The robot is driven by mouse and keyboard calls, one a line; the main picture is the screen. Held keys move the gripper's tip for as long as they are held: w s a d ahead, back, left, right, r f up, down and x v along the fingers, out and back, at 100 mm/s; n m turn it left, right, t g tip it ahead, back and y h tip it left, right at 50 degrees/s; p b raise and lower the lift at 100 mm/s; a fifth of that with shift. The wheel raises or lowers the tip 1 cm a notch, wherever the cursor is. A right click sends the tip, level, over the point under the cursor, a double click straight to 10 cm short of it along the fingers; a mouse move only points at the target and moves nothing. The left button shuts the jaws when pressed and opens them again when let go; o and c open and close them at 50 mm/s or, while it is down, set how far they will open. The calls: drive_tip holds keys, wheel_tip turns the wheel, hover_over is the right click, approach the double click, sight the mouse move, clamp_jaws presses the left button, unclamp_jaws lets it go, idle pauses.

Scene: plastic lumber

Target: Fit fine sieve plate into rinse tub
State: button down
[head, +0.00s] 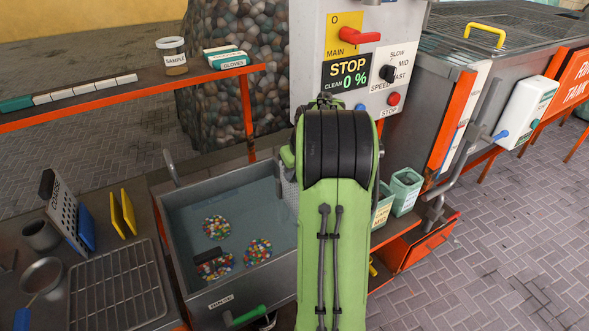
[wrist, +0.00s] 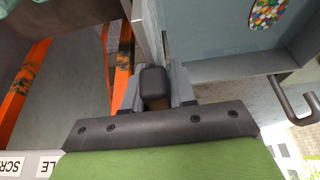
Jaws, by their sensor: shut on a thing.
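The rinse tub (head: 185,277) is a grey metal basin of water left of my arm. In the wrist view its grey inside (wrist: 215,72) lies right of my gripper. My gripper (wrist: 157,76) is shut on the dark handle (wrist: 155,84) of the fine sieve plate. The plate (wrist: 147,32) shows nearly edge-on as a thin grey strip beyond the fingers. In the head view a speckled grey part of the plate (head: 289,193) shows at the tub's right end, beside my arm. My arm hides the gripper there. I cannot tell whether the plate touches the tub.
A perforated plate (head: 62,212), a yellow plate (head: 123,212) and a wire rack (head: 117,287) are on the left bench. The control panel (head: 350,60) rises behind my arm.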

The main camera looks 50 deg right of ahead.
sight(295, 201)
drive_tip(key=shift+f+b, duration=3.55)
drive_tip(key=shift+f, duration=1.15)
drive_tip(key=shift+s+a+f+b, duration=0.1)
drive_tip(key=shift+s+f+b, duration=0.05)
drive_tip(key=shift+f+b, duration=0.15)
drive_tip(key=shift+s+a+f+b, duration=0.1)
drive_tip(key=shift+f+b, duration=0.05)
drive_tip(key=shift+f, duration=0.25)
drive_tip(key=shift+w+d+r+p, duration=0.1)
drive_tip(key=shift+r+p, duration=0.45)
drive_tip(key=shift+w+d+r+p, duration=0.1)
drive_tip(key=shift+r+p, duration=0.4)
wheel_tip(295, 201, up, 23)
drive_tip(key=p, duration=1.9)
drive_tip(key=shift+r, duration=0.15)
